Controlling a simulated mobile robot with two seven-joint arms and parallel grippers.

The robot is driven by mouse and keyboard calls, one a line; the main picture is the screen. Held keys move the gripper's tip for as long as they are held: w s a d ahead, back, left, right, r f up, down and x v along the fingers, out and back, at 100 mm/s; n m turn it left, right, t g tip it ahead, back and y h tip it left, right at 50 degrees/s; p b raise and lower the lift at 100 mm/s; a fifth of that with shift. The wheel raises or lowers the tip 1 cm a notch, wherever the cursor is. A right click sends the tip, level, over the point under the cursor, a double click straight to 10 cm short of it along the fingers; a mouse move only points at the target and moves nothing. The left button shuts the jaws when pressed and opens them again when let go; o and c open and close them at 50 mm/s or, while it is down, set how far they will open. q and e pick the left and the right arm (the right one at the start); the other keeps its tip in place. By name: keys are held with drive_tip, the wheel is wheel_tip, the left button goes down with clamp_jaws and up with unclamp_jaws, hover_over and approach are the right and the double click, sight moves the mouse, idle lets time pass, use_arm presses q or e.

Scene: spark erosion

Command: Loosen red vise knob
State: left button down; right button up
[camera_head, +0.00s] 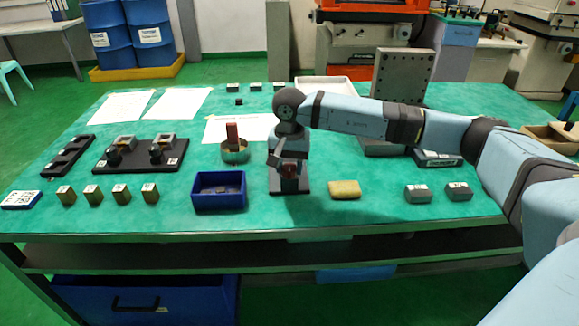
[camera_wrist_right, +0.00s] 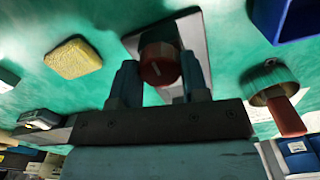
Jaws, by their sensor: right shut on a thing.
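The red vise knob (camera_wrist_right: 160,64) shows in the right wrist view as a round red cap with a mark on its face. It sits between the two fingers of my right gripper (camera_wrist_right: 160,82), which is shut on it. The vise (camera_wrist_right: 194,38) shows beyond the knob as a grey and dark block. In the head view my right gripper (camera_head: 289,164) points down over the small dark vise base (camera_head: 290,187) at the table's front middle. The gripper hides much of the vise there. My left gripper is not in view.
A blue bin (camera_head: 219,203) stands just left of the vise, with a round metal cup (camera_head: 235,155) holding a red-brown block behind it. A yellow sponge (camera_head: 344,190) lies to the right. Grey blocks (camera_head: 417,195) lie farther right. A tall metal plate (camera_head: 402,76) stands behind.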

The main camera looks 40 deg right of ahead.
sight(289, 167)
drive_tip(key=shift+n, duration=0.3)
idle(0.4)
drive_tip(key=o, duration=0.9)
drive_tip(key=shift+o, duration=0.2)
drive_tip(key=shift+r, duration=0.1)
wheel_tip(289, 167, up, 14)
drive_tip(key=p, duration=0.1)
drive_tip(key=shift+p, duration=0.35)
drive_tip(key=shift+f, duration=0.2)
